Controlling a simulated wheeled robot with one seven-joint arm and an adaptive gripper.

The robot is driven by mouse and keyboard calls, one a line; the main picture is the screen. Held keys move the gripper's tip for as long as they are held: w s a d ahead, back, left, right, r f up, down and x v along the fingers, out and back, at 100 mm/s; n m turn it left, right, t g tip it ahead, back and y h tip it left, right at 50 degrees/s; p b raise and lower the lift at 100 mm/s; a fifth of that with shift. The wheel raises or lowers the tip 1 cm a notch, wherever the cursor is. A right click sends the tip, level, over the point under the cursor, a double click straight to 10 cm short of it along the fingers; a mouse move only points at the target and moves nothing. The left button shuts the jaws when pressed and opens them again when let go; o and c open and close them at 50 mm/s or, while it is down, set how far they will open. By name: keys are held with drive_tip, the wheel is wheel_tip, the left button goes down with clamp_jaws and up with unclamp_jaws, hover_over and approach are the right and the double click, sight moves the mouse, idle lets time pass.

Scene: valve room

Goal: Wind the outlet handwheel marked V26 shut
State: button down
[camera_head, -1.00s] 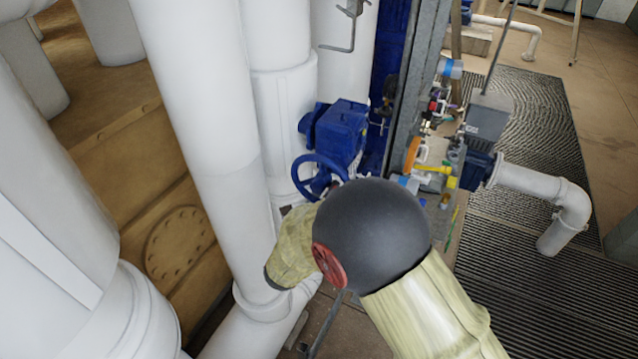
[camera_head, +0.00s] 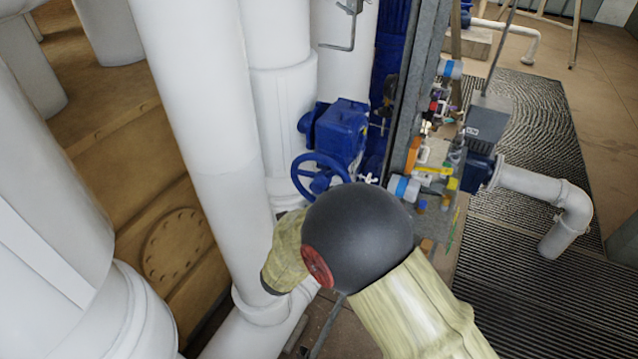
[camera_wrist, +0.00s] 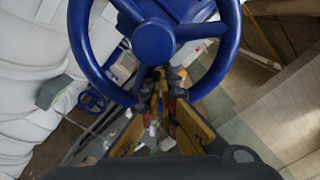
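A large blue handwheel (camera_wrist: 154,40) fills the top of the wrist view, with its hub and spokes facing me. My gripper (camera_wrist: 167,80) points at the lower part of its rim. Its two fingertips are close together there and overlap the rim in the picture. Whether they are closed on the rim or only in front of it I cannot tell. In the head view a blue handwheel (camera_head: 319,178) sits on a blue valve body beside the white pipes. My arm hides the gripper there. No V26 marking is readable, so which wheel is V26 I cannot tell.
A smaller blue wheel (camera_wrist: 92,100) shows farther off in the wrist view. White pipes (camera_head: 205,120) stand close on the left. A grey post (camera_head: 415,90) and a bench with coloured small items (camera_head: 430,175) are right of the valve.

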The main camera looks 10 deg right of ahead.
drive_tip(key=shift+f, duration=0.2)
drive_tip(key=shift+w+a+f+b, duration=0.4)
drive_tip(key=shift+a+f, duration=0.05)
drive_tip(key=shift+a, duration=0.05)
drive_tip(key=shift+w+a+f, duration=0.2)
drive_tip(key=shift+w+a, duration=0.3)
drive_tip(key=shift+a, duration=0.25)
